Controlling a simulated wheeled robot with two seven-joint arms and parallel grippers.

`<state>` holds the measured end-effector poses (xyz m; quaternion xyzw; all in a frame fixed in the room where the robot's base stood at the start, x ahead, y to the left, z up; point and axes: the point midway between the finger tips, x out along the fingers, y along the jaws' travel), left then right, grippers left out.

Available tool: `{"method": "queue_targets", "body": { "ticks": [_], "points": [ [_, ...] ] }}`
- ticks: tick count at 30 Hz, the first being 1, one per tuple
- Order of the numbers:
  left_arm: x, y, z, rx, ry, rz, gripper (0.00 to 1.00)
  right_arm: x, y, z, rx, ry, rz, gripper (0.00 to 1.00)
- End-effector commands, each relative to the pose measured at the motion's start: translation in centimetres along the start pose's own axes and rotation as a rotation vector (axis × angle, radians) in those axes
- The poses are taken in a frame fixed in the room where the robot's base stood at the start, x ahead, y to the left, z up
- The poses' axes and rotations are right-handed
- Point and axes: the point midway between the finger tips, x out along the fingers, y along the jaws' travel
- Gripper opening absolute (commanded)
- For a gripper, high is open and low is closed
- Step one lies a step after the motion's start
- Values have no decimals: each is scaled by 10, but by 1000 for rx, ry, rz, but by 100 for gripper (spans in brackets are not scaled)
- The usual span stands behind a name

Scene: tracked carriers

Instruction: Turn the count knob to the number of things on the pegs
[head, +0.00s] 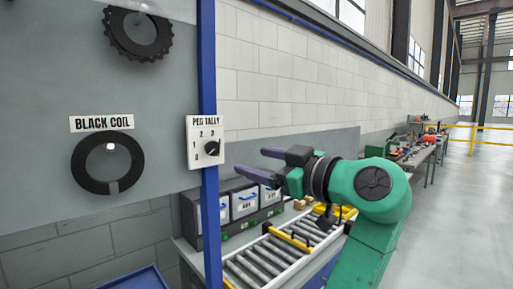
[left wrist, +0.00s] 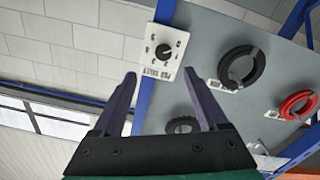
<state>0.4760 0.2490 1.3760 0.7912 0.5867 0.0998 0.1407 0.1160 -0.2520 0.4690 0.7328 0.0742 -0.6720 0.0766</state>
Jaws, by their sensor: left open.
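The count knob (head: 212,149) is small and black on a white PEG TALLY plate (head: 193,138) fixed to the blue post; which digit it points at is unclear. The knob (left wrist: 165,53) also shows in the left wrist view. A black ring with a gap (head: 82,163) hangs on a peg under a BLACK COIL label. A black toothed ring (head: 140,53) hangs above it. The left wrist view shows a red ring (left wrist: 286,108) on the board too. My left gripper (head: 256,162) is open and empty, its fingers right of the plate, apart from it. My right gripper is not in view.
The grey board (head: 40,120) ends at a blue post (head: 208,70). Below and behind stand a roller conveyor (head: 262,260) and several labelled bins (head: 243,204). A blue tray edge (head: 135,281) shows at the bottom left. The floor at right is clear.

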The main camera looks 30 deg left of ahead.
Motion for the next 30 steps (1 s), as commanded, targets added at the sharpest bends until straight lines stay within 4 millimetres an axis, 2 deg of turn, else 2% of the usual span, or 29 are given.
{"method": "queue_targets", "body": {
  "ticks": [5,15,18,22,29,30],
  "points": [
    [24,-1,-4,-4,2,-10,76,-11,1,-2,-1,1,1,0],
    [114,0,-6,2,3,-8,76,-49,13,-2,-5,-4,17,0],
    [132,0,-4,3,3,-6,76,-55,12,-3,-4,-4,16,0],
    [143,-1,-2,2,2,-4,76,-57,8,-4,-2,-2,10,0],
    [145,-1,0,2,2,-3,76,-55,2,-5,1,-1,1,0],
    [145,-1,0,2,2,-3,65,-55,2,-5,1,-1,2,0]
  ]
}}
